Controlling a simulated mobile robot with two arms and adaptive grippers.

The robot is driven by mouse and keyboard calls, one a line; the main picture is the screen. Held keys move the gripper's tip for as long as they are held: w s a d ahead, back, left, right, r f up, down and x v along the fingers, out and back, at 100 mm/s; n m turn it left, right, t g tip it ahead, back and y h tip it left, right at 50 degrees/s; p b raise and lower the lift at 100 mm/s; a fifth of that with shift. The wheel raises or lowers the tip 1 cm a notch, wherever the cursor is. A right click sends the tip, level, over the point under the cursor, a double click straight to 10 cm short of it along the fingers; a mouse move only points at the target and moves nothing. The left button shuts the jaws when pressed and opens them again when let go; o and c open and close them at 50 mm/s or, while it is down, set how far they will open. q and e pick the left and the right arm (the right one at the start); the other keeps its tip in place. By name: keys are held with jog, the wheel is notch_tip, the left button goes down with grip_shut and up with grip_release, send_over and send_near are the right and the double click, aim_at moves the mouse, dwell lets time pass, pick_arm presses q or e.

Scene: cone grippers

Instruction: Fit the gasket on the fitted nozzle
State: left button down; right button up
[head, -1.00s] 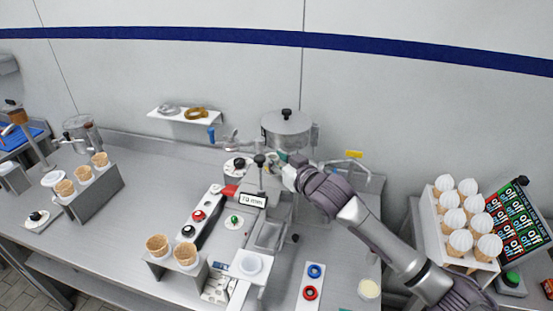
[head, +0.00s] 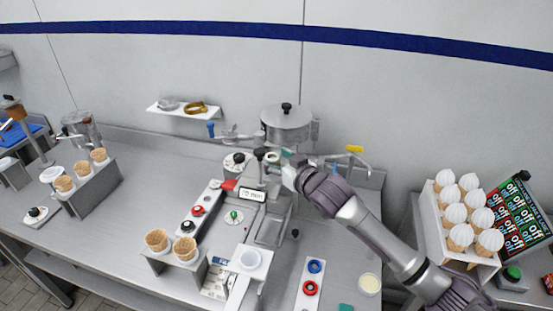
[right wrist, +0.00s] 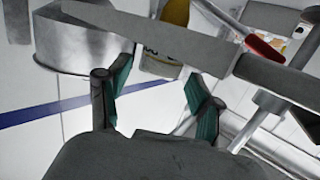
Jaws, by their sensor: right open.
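A blue ring (head: 316,267) and a red ring (head: 310,288) lie on a white plate (head: 306,301) at the front of the bench; they look like gaskets. The steel machine with a round hopper (head: 286,125) stands at the back. Its fitted nozzle is too small and too covered to make out. My right gripper (head: 282,160) is beside the machine, just below the hopper. In the right wrist view its teal-padded fingers (right wrist: 155,97) are spread, with nothing held between them. A steel cylinder (right wrist: 80,45) is beyond them. My left gripper is out of view.
A small display (head: 252,194) and a panel with red, black and green knobs (head: 198,211) stand left of the machine. A rack of topped cones (head: 440,215) is at the right.

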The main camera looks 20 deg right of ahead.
jog(key=shift+s, duration=0.1)
jog(key=v, duration=1.2)
jog(key=shift+f, duration=0.1)
